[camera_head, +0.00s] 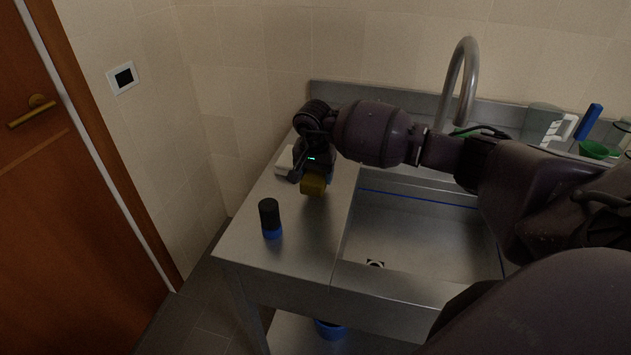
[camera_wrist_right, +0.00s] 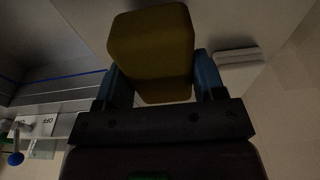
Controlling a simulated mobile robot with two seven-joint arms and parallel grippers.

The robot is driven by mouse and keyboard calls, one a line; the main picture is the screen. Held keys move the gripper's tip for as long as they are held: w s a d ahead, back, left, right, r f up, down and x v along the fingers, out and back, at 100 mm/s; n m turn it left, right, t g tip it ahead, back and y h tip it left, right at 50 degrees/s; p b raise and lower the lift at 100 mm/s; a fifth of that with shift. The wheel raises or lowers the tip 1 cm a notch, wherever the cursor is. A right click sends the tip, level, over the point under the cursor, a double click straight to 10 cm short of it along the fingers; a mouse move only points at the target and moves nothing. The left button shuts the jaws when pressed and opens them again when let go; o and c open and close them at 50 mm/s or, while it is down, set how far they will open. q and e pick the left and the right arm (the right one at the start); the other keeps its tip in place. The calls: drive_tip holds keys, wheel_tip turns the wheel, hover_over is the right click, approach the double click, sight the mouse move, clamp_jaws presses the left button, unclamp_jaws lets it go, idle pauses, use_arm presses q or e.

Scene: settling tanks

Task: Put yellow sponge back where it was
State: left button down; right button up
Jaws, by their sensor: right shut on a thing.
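The yellow sponge (camera_head: 313,186) is a dark yellow block over the steel counter, left of the sink basin. My right gripper (camera_head: 316,176) comes in from the right and points down at it. In the right wrist view the sponge (camera_wrist_right: 150,45) sits between the two blue fingers of my right gripper (camera_wrist_right: 163,82), which is shut on it. I cannot tell whether the sponge's underside touches the counter. My left gripper is not in view.
A black and blue cylinder (camera_head: 269,218) stands on the counter (camera_head: 300,245) near its front left. A white flat item (camera_head: 285,160) lies behind my gripper. The sink basin (camera_head: 420,235) is to the right, with a tall faucet (camera_head: 470,75). A green bowl (camera_head: 594,149) is at far right.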

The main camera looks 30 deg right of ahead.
sight(314, 176)
wheel_tip(314, 176, down, 3)
drive_tip(key=shift+r, duration=0.1)
drive_tip(key=o, duration=0.9)
drive_tip(key=shift+c, duration=0.2)
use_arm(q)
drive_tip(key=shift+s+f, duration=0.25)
use_arm(e)
drive_tip(key=shift+r, duration=0.25)
drive_tip(key=r, duration=0.6)
drive_tip(key=s+a+r, duration=0.1)
drive_tip(key=r, duration=0.2)
drive_tip(key=shift+r, duration=1.05)
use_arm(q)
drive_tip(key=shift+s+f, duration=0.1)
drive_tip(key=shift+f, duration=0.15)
use_arm(e)
drive_tip(key=shift+r, duration=0.2)
